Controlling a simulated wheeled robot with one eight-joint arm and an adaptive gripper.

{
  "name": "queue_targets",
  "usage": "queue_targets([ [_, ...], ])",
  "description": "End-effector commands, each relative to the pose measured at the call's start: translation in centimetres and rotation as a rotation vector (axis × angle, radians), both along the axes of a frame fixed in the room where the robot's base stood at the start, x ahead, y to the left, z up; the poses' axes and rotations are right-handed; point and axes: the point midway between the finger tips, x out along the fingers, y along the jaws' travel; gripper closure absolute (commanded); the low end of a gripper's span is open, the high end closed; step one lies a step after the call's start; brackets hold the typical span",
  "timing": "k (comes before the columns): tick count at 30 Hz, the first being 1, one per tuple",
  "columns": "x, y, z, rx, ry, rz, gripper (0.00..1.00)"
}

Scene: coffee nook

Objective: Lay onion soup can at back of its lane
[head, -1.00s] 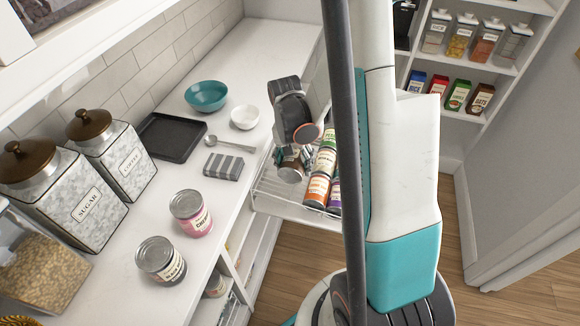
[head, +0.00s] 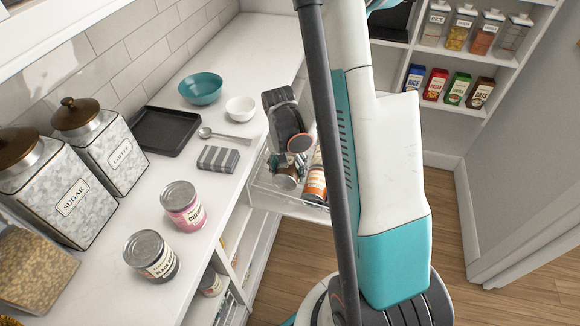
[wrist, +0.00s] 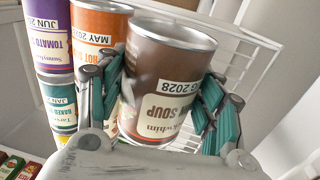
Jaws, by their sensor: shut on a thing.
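My gripper (head: 288,150) is over the pull-out wire rack (head: 262,193) below the counter's right edge. In the wrist view its teal fingers (wrist: 165,103) are shut on the brown onion soup can (wrist: 165,72), one on each side. The can's cream label reads "SOUP" and a 2028 date, upside down, and its silver end faces up in the picture. The can (head: 287,178) also shows in the head view, just below the gripper and within the rack's outline. I cannot tell whether it touches the rack floor.
An orange can (wrist: 98,32) is close left of the held can, with a purple can (wrist: 48,35) and a teal-labelled can (wrist: 58,103) beyond. White wires (wrist: 255,45) run to the right. A pink can (head: 183,205) and a dark can (head: 151,256) stand on the counter.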

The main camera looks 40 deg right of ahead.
Motion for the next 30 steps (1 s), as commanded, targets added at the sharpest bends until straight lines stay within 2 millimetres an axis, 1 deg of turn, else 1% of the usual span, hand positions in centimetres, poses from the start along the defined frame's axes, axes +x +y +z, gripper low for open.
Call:
queue_targets([
  [1, 0.1, 0.0, -0.7, 0.0, 0.0, 0.0, 0.83],
  [3, 0.1, 0.1, -1.4, 0.0, 0.0, 0.0, 0.83],
  [12, 0.4, 0.3, -3.9, 0.0, 0.0, 0.0, 0.83],
  [18, 0.5, 0.4, -4.6, 0.0, 0.0, 0.0, 0.83],
  [26, 0.5, 0.4, -4.6, 0.0, 0.0, 0.0, 0.83],
  [27, 0.5, 0.4, -4.6, 0.0, 0.0, 0.0, 0.35],
  [29, 0.5, 0.4, -4.6, 0.0, 0.0, 0.0, 0.21],
  [30, 0.5, 0.4, -4.6, 0.0, 0.0, 0.0, 0.16],
])
